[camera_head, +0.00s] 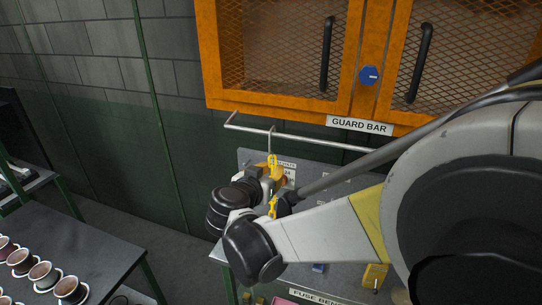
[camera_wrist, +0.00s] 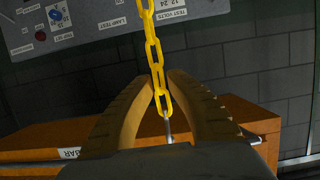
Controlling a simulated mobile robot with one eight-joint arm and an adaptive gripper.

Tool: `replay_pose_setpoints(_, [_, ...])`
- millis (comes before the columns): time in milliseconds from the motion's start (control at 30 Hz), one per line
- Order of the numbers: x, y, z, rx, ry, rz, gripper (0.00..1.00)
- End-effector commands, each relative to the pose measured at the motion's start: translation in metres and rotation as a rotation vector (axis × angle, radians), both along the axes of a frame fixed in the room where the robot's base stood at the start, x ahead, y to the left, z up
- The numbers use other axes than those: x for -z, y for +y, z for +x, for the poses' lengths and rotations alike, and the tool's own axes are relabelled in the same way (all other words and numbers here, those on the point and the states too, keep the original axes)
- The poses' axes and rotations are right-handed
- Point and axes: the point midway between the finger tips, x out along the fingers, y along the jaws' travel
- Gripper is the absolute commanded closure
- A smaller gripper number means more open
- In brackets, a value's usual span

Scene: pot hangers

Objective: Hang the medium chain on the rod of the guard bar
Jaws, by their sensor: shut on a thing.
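The yellow chain with a silver hook hangs at my gripper (camera_head: 272,174). The hook (camera_head: 271,138) points up above the gripper, and its curved top overlaps the guard bar's rod (camera_head: 310,140) in the head view. I cannot tell whether it is over the rod or only in front of it. A short piece of chain (camera_head: 273,207) shows below the gripper. In the wrist view the fingers of my gripper (camera_wrist: 159,80) are closed around the chain (camera_wrist: 150,35), with the hook's shank (camera_wrist: 167,128) beyond them. The chain's lower end is mostly hidden by my arm.
An orange mesh-door cabinet (camera_head: 285,108) with a GUARD BAR label (camera_head: 359,125) is above the rod. A grey panel (camera_head: 250,158) stands behind my gripper. Cups (camera_head: 40,273) stand on the dark table (camera_head: 88,250) at left. My arm hides much of the right side.

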Motion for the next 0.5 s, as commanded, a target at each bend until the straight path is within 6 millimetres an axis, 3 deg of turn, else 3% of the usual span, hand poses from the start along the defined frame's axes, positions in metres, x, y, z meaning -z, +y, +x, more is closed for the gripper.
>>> replay_pose_setpoints(33, [-0.0002,0.0000,0.0000,0.000,0.000,0.000,1.00])
replay_pose_setpoints(67, [-0.0002,0.0000,0.0000,0.000,0.000,0.000,0.78])
replay_pose_setpoints(133, [-0.0002,0.0000,0.0001,0.000,0.000,0.000,0.58])
replay_pose_setpoints(500, [-0.0015,0.0020,-0.0043,-0.001,0.000,0.000,0.58])
